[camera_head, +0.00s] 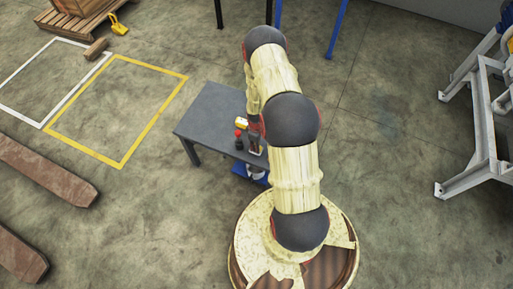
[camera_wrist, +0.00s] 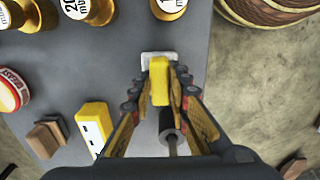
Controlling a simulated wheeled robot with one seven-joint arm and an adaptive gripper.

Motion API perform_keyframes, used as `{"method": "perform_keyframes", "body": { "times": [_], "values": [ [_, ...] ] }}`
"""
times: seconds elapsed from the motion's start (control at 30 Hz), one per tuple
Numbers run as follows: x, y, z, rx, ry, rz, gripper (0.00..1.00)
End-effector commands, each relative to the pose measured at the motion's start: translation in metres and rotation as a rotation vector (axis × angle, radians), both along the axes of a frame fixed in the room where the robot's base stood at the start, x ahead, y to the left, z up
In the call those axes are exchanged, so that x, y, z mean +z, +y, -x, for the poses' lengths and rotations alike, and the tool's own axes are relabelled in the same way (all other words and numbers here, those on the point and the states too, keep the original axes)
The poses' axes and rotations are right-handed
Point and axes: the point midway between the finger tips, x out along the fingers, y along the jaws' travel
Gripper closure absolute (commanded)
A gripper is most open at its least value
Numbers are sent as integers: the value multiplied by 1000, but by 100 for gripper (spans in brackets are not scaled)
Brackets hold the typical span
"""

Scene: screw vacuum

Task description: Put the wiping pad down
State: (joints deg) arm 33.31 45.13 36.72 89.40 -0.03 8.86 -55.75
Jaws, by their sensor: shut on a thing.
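The wiping pad (camera_wrist: 160,88) shows in the wrist view as a yellow block between my fingertips, with a pale whitish piece at its far end. My gripper (camera_wrist: 159,76) is shut on it, one finger on each side. It is over the grey table (camera_wrist: 215,35), near the table's right edge in this view. I cannot tell whether the pad touches the tabletop. In the head view my gripper (camera_head: 255,144) is over the front right part of the table (camera_head: 205,108); the pad is hard to make out there.
In the wrist view, a yellow slotted block (camera_wrist: 93,125), a brown block (camera_wrist: 45,138), a red-and-white round item (camera_wrist: 11,91) and yellow weights (camera_wrist: 88,10) stand left and beyond. The table's left half is clear in the head view.

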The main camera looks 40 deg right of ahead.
Motion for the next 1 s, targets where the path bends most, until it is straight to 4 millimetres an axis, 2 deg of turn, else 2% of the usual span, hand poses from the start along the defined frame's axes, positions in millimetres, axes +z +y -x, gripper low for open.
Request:
{"method": "perform_keyframes", "body": {
  "times": [0.03,0.23,0.27,0.57,0.93,1.0],
  "values": [
    [-6,-1,-1,0,-1,1,100],
    [-5,-1,-1,0,-3,2,100],
    [-5,-1,-1,0,-3,2,81],
    [-5,-1,-1,0,-2,1,64],
    [-11,0,0,0,0,1,64],
    [3,-1,-1,0,-3,2,64]
  ]
}}
